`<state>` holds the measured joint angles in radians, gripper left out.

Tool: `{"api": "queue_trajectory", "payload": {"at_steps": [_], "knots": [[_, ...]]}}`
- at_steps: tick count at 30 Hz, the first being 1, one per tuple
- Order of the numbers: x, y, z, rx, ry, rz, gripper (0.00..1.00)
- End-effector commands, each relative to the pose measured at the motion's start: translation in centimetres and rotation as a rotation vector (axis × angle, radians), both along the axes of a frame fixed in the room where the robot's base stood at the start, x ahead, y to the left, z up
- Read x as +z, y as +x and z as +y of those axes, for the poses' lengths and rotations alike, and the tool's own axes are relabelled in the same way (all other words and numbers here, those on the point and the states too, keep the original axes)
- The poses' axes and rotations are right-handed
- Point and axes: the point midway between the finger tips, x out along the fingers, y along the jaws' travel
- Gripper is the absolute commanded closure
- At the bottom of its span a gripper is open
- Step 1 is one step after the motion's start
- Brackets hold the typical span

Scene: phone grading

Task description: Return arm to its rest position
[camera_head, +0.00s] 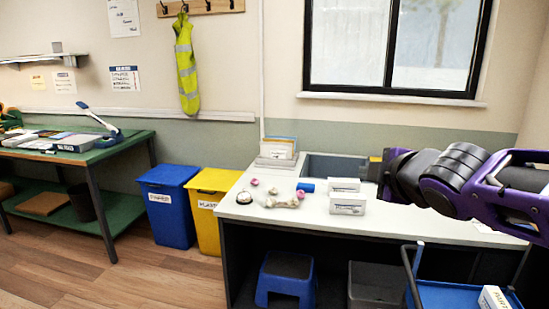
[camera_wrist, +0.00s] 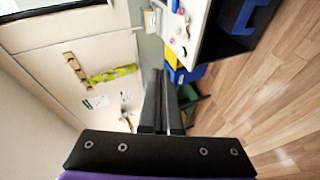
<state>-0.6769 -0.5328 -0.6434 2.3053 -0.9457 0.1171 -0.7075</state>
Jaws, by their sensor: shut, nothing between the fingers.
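My arm, purple and black, reaches in from the right edge of the head view. My gripper (camera_head: 374,172) is at its left end, in front of the back of the white counter (camera_head: 395,222) as seen from the head camera. In the wrist view the two dark fingers of my gripper (camera_wrist: 160,72) lie side by side, shut, with nothing held. The wrist picture is turned on its side and shows the wall, the counter and the wooden floor beyond the fingers.
A blue cart (camera_head: 450,294) is at lower right. Floor at left is clear.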

Motion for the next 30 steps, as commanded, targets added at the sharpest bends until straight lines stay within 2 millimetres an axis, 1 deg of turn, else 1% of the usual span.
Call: {"api": "queue_trajectory", "payload": {"at_steps": [1, 2, 3, 5, 6, 8, 9, 12, 15, 18, 21, 30], "knots": [[-0.2, -1.6, -1.0, -0.096, 0.1, 0.057, 1.0], [-0.5, -2.5, -1.4, -0.154, 0.164, 0.092, 1.0], [-1.1, -3.9, -1.8, -0.23, 0.249, 0.143, 1.0], [-2.1, -6.2, -2.0, -0.346, 0.376, 0.219, 1.0], [-2.8, -7.8, -1.9, -0.426, 0.461, 0.272, 1.0], [-4.0, -10.3, -1.5, -0.543, 0.58, 0.349, 1.0], [-4.8, -11.9, -1.1, -0.62, 0.655, 0.398, 1.0], [-6.5, -15.4, 0.4, -0.788, 0.81, 0.508, 1.0], [-7.8, -18.0, 1.9, -0.916, 0.918, 0.589, 1.0], [-8.6, -19.6, 2.9, -0.992, 0.979, 0.638, 1.0], [-9.0, -20.2, 3.4, -1.024, 1.001, 0.66, 1.0], [-9.0, -20.2, 3.5, -1.025, 1.004, 0.662, 1.0]]}}
